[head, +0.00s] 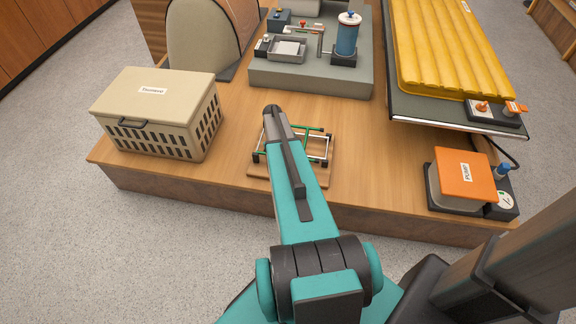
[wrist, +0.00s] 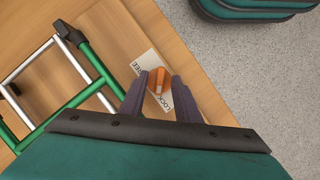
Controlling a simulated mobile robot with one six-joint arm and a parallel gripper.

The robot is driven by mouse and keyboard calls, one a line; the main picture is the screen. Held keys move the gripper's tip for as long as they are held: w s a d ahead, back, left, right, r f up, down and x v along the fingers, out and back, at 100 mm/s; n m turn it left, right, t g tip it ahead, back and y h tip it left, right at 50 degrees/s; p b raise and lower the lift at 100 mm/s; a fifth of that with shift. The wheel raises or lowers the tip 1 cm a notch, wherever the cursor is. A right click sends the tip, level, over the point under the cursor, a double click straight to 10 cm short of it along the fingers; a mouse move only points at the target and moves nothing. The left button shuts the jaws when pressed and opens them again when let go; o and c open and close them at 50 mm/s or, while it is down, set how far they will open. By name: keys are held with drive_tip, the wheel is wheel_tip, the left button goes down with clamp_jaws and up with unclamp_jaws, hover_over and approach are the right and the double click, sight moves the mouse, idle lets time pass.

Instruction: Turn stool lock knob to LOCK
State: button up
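The stool lock knob (wrist: 152,78) is a small orange knob with a paler ridge, on a white label (wrist: 146,61) in the wrist view. The label reads FREE at its upper left and LOCK towards the lower right; I cannot tell which word the ridge marks. My gripper (wrist: 159,77) has its two dark fingers apart, one on each side of the knob, with no clear grip on it. The folding stool's green and silver frame (wrist: 84,94) lies left of the knob. In the head view the stool (head: 326,148) is partly behind my arm, which hides the knob.
A beige crate (head: 152,94) stands left on the wooden platform (head: 220,167). A grey block (head: 310,79) with a blue canister is behind. An orange-topped pump (head: 466,176) and a yellow mat (head: 450,45) are right. The platform's front edge is close to the stool.

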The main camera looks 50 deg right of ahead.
drive_tip(key=shift+r, duration=0.15)
drive_tip(key=shift+w+r, duration=0.1)
drive_tip(key=shift+r, duration=0.1)
drive_tip(key=v, duration=1.3)
drive_tip(key=shift+w+p, duration=0.15)
drive_tip(key=shift+p, duration=0.25)
